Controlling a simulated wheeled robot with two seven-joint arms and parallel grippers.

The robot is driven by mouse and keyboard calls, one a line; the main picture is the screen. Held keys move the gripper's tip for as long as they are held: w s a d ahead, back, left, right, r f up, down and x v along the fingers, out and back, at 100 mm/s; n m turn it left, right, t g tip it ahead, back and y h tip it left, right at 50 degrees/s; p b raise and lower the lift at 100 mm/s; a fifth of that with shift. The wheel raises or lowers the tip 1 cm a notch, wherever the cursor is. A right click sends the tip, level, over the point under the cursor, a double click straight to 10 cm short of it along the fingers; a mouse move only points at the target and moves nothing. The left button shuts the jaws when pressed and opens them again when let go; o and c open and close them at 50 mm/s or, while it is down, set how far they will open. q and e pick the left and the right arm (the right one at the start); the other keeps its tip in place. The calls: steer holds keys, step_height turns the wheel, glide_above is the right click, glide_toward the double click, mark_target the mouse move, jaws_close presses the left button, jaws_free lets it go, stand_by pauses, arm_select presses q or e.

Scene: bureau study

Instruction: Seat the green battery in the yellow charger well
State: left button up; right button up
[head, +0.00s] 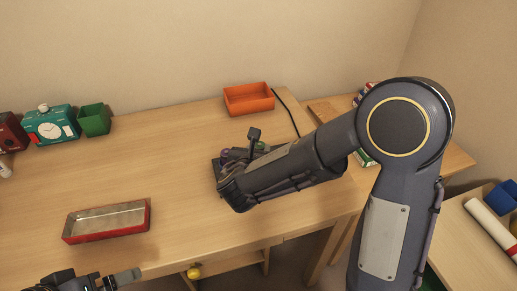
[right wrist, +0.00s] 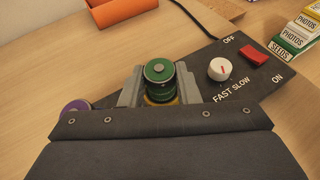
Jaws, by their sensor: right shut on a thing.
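The green battery (right wrist: 160,72) stands between the two grey fingers of my right gripper (right wrist: 159,88) in the right wrist view. The gripper is shut on it. A yellow ring (right wrist: 161,101) of the charger well shows just below the battery; how deep the battery sits there is hidden. The charger (right wrist: 235,75) is a dark panel with a white knob and a red switch. In the head view my right arm covers most of it. My left gripper (head: 103,280) is partly in view at the bottom left, away from the charger; its opening is unclear.
A purple round piece (right wrist: 75,107) shows left of the gripper. An orange tray (head: 249,99) stands behind the charger, with a black cable nearby. A red-rimmed tray (head: 107,221) lies at the left. A green box (head: 94,120) and teal clock (head: 50,125) stand behind. The desk's middle is clear.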

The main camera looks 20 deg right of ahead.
steer(key=shift+f, duration=0.1)
steer(key=o, duration=0.8)
steer(key=p+v, duration=0.2)
steer(key=v, duration=0.9)
steer(key=shift+f+p, duration=0.1)
steer(key=shift+p, duration=0.3)
